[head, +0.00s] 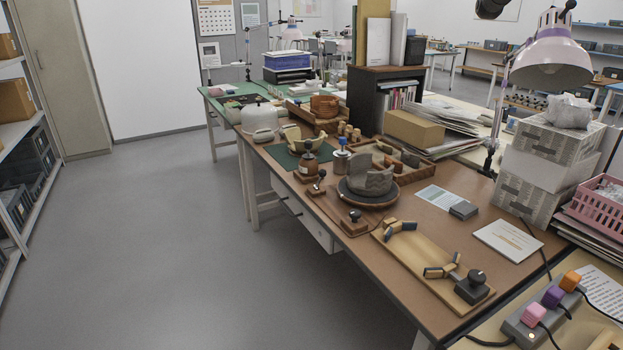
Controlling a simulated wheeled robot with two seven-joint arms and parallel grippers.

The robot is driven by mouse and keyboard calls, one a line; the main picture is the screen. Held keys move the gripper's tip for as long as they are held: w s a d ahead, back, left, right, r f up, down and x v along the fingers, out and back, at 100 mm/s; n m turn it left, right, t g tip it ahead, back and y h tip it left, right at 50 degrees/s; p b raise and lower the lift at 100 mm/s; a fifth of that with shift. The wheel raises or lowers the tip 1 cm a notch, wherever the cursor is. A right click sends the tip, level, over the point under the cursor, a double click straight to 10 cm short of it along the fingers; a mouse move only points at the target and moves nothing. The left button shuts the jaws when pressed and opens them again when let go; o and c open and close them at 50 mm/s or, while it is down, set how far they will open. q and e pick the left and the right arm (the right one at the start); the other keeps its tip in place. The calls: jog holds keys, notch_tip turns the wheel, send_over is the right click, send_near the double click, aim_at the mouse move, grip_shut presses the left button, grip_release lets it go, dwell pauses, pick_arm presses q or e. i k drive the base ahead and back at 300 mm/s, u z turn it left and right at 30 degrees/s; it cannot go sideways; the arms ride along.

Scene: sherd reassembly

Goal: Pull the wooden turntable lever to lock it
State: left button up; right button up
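A grey, broken-edged vessel (372,183) stands on the disc. Neither of my grippers is in view.
A wooden board (420,255) with clamp-like pieces and a dark knobbed block (473,287) lies right of the turntable. A power strip (540,315) is at front right. The floor (180,250) is clear.

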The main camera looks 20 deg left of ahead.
aim_at(322, 173)
jog(key=u, duration=0.4)
jog(key=k, duration=0.5)
jog(key=u, duration=1)
jog(key=i, duration=1.75)
jog(key=z, duration=1.3)
jog(key=i, duration=0.9)
jog(key=z, duration=1)
